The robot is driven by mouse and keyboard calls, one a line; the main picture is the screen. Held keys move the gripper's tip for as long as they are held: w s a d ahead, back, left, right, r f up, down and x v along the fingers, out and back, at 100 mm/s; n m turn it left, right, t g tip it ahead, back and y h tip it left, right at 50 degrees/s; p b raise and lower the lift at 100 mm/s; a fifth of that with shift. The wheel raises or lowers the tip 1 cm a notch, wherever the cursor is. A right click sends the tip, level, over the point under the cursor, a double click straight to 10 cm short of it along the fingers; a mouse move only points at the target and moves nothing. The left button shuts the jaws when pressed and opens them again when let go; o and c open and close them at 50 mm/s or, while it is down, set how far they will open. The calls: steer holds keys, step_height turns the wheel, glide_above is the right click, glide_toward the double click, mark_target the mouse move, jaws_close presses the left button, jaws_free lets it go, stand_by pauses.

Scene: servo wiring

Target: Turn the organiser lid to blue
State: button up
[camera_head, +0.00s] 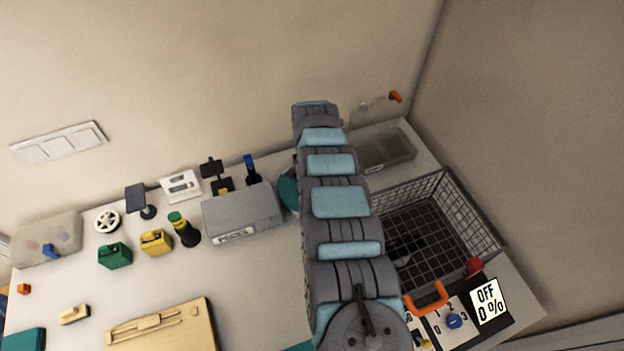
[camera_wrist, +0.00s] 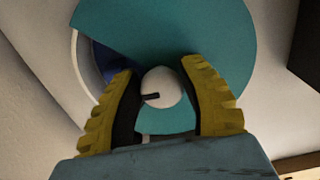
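The organiser lid (camera_wrist: 225,45) is a round teal disc with a cut-out, filling much of the wrist view. A dark blue area (camera_wrist: 112,62) shows through the cut-out at the left. At the lid's centre is a white knob (camera_wrist: 160,86) with a short black mark pointing left. My gripper (camera_wrist: 161,72) has its yellow and black fingers on both sides of the knob, and no clear gap shows between them and it. In the head view only a teal edge of the organiser (camera_head: 288,190) shows left of my arm; my gripper is hidden there behind the arm.
A grey box (camera_head: 242,214) stands just left of the organiser. A clear-lidded tray (camera_head: 386,151) and a wire basket (camera_head: 450,205) are on the right. Several small items, including a yellow block (camera_head: 156,242) and green block (camera_head: 115,255), stand left. The front middle of the table is fairly clear.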

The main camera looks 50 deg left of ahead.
steer(key=o, duration=0.3)
steer(key=shift+o, duration=0.2)
steer(key=shift+r, duration=0.1)
step_height(320, 180, up, 12)
stand_by(0.4)
stand_by(0.4)
